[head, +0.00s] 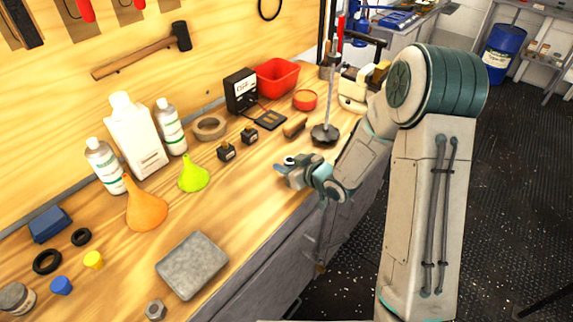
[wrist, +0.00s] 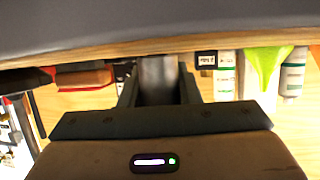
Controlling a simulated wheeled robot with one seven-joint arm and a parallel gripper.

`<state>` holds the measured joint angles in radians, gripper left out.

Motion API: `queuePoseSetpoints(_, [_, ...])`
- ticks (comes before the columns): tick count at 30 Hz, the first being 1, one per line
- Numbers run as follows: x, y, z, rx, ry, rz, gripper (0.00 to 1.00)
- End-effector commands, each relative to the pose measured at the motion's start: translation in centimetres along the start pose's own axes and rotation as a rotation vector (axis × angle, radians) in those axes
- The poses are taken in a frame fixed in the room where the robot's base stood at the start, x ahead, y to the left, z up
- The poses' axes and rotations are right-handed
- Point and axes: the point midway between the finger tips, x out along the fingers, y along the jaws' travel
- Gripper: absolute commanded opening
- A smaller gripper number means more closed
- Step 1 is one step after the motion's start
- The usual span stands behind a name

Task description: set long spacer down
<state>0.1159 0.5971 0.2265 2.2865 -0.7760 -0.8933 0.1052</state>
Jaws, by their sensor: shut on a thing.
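The long spacer (wrist: 157,78) is a grey, metallic, cylinder-like piece between my gripper's two fingers in the wrist view. My gripper (wrist: 157,92) is shut on it. In the head view my gripper (head: 286,173) is over the front part of the wooden workbench (head: 262,205), near its front edge. What seems to be the spacer's end shows as a small pale ring with a dark centre (head: 289,161) at the fingertips. The rest of the spacer is hidden by the fingers. I cannot tell whether its lower end touches the bench.
A stand with a dark base (head: 325,135) and upright rod is right behind my gripper. Bare wood lies left of my gripper, before a grey slab (head: 192,265).

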Motion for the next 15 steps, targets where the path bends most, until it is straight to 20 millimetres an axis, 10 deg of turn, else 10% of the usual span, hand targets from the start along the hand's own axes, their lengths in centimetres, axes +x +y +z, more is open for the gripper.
queuePoseSetpoints(12, [0.22,0.04,0.50,-0.001,0.002,0.001,0.01])
queuePoseSetpoints(13, [0.15,0.03,0.38,-0.001,0.001,0.000,0.38])
queuePoseSetpoints(15, [0.14,0.03,0.35,-0.001,0.001,0.000,0.51])
